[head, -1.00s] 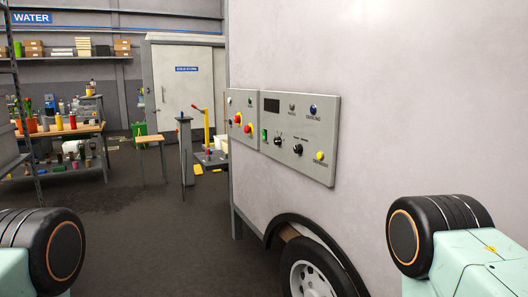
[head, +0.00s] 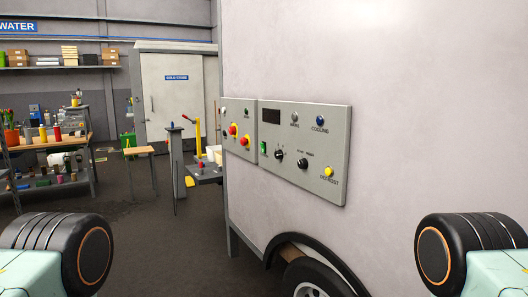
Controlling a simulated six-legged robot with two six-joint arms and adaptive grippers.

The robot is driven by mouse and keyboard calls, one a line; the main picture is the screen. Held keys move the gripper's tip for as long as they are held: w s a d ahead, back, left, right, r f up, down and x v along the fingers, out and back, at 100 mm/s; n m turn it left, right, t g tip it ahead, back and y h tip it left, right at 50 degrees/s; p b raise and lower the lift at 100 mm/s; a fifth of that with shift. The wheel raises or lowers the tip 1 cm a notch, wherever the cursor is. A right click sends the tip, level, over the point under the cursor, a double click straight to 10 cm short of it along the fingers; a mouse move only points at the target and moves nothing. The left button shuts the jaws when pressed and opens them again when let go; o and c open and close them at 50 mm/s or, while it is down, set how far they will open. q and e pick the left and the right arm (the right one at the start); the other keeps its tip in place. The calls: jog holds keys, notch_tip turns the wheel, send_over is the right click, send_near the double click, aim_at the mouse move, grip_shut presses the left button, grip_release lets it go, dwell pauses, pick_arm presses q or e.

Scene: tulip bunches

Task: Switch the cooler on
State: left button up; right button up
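The cooler is a large pale box on wheels with a plain wall (head: 420,120). A grey control panel (head: 335,115) is fixed to that wall. It has a dark display (head: 271,116), a green switch (head: 264,148), two black knobs (head: 302,163), a blue lamp or button (head: 322,118) marked COOLING and a yellow one (head: 328,171) marked DEFROST. I cannot tell the switch's position. Neither gripper is in view; only my rounded arm parts show at the lower corners.
The cooler's wheel and black fender (head: 310,252) stick out low in front. A work table (head: 60,143) with bottles and a small wooden stool (head: 138,150) stand at the left. A grey post (head: 175,150) and a low cart (head: 205,172) are near the cooler's edge. Dark floor between is clear.

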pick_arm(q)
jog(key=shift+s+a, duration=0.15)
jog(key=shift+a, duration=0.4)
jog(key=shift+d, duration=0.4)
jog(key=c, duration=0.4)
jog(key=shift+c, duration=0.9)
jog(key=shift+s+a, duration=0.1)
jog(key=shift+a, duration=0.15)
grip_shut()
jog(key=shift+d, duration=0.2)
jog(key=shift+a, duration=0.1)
